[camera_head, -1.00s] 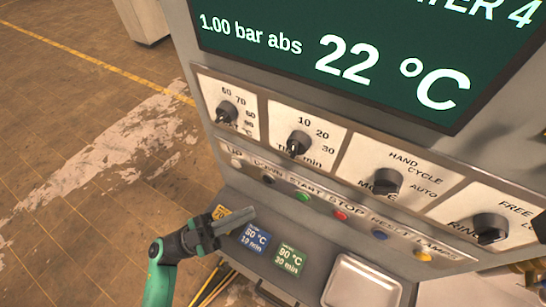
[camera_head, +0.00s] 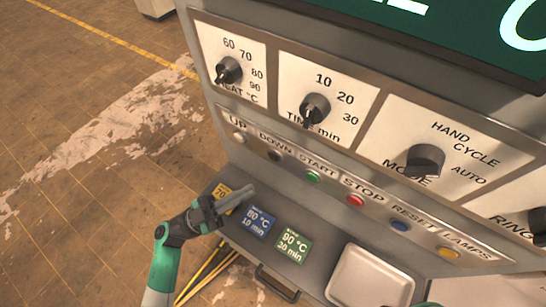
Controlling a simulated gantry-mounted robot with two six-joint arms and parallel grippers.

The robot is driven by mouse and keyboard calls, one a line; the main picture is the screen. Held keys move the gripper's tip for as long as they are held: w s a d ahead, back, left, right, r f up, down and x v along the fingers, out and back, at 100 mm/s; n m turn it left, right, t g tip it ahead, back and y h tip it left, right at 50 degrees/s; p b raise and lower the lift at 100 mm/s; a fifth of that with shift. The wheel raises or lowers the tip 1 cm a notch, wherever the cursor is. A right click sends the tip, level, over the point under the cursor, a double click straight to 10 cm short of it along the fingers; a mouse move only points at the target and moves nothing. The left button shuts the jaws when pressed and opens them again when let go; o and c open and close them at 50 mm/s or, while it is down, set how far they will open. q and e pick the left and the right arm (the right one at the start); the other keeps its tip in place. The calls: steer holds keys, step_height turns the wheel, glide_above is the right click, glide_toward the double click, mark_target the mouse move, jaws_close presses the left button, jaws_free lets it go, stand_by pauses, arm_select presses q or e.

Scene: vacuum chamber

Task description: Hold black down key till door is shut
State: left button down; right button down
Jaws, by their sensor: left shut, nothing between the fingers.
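The black DOWN key (camera_head: 274,155) is a small round button in the key row of the control panel, between the white UP key (camera_head: 239,138) and the green START key (camera_head: 313,176). My left gripper (camera_head: 247,192) is shut and empty. Its fingers point up and right, below and left of the DOWN key in the picture and apart from it, over the yellow card on the shelf. The door is not in view. My right gripper is not in view.
A red STOP key (camera_head: 355,200), a blue RESET key (camera_head: 400,225) and a yellow LAMPS key (camera_head: 449,253) continue the row. Above are the HEAT (camera_head: 229,70), TIME (camera_head: 314,108) and MODE (camera_head: 425,161) knobs. The shelf below carries cards and a metal tray (camera_head: 371,278).

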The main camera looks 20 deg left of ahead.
mark_target(274, 157)
arm_select(q)
steer(key=w+d+b, duration=0.1)
steer(key=w+b, duration=0.2)
steer(key=w, duration=0.3)
steer(key=shift+w+d, duration=0.3)
steer(key=shift+w, duration=0.15)
stand_by(1.6)
steer(key=shift+w+d, duration=0.1)
steer(key=shift+w, duration=0.15)
